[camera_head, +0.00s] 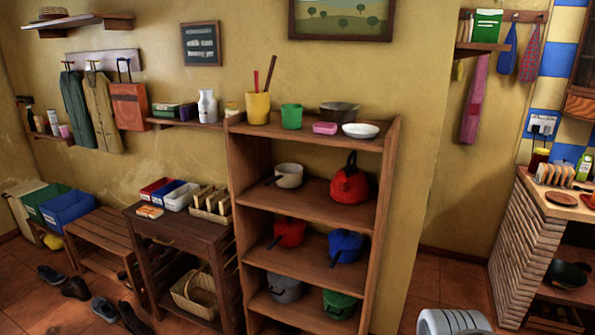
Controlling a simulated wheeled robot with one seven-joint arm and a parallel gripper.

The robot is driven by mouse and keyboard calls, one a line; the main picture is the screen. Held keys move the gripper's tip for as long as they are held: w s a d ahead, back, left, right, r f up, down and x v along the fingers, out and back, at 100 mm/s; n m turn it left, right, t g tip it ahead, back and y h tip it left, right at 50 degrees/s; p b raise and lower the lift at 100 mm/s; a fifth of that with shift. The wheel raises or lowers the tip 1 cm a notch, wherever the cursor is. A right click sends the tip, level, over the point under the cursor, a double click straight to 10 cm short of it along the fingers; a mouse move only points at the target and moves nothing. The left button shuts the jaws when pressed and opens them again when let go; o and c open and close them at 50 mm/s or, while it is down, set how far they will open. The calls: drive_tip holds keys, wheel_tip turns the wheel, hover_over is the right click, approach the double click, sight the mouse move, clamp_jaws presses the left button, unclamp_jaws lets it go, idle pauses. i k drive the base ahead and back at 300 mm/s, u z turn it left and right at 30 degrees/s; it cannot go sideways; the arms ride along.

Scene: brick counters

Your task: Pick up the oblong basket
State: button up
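Two baskets show in the head view, and I cannot tell for sure which one is the oblong basket. A tan wicker basket (183,303) with a raised handle sits on the lower level of the small dark wooden table, partly hidden by the table's legs. A smaller, shallow, long basket (210,217) stands on that table's top at the right, with several upright light-brown pieces in it. My gripper is not in view. A white rounded part at the bottom right looks like my own arm.
The dark table (176,233) stands left of a tall wooden shelf (308,210) holding pots and kettles. A slatted bench (98,236) is at its left. Shoes (104,309) lie on the tiled floor before them. A brick counter (522,240) stands at the right.

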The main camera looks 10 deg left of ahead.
sight(195, 293)
drive_tip(key=u, duration=0.2)
drive_tip(key=i, duration=1.25)
drive_tip(key=u, duration=0.75)
drive_tip(key=i, duration=0.65)
drive_tip(key=u, duration=1.7)
drive_tip(key=i, duration=0.95)
drive_tip(key=u, duration=0.7)
